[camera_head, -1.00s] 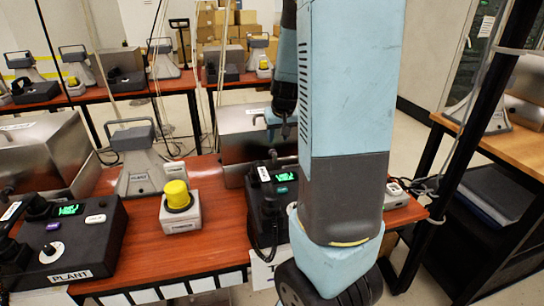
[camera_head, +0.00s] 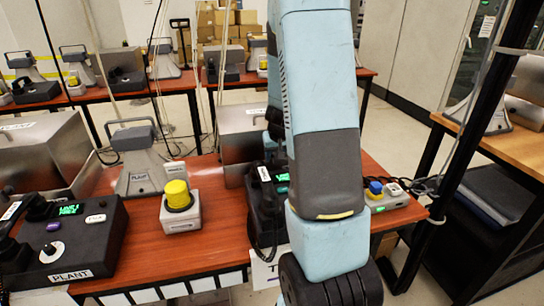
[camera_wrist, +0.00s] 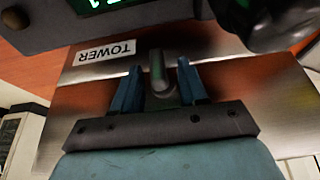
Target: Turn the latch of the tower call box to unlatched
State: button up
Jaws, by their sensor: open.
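The tower call box is a brushed metal box; it stands on the red-brown table in the head view (camera_head: 240,128), partly hidden by my arm. In the wrist view its metal face (camera_wrist: 245,100) carries a white TOWER label (camera_wrist: 106,52). The latch (camera_wrist: 158,75) is a short grey metal lever near the face's upper edge. My gripper (camera_wrist: 158,83) is open, with one blue finger on each side of the latch and a small gap seeming to show on both sides. In the head view my arm hides the gripper and the latch.
A black phone unit (camera_head: 262,215) stands in front of the box. A yellow button box (camera_head: 180,212) and the PLANT phone unit (camera_head: 85,240) are to the left. A small grey box with a blue button (camera_head: 378,194) is to the right, beside a black post (camera_head: 470,130).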

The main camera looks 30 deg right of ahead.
dwell(0.3)
grip_shut()
jog(key=shift+a, duration=0.1)
dwell(0.4)
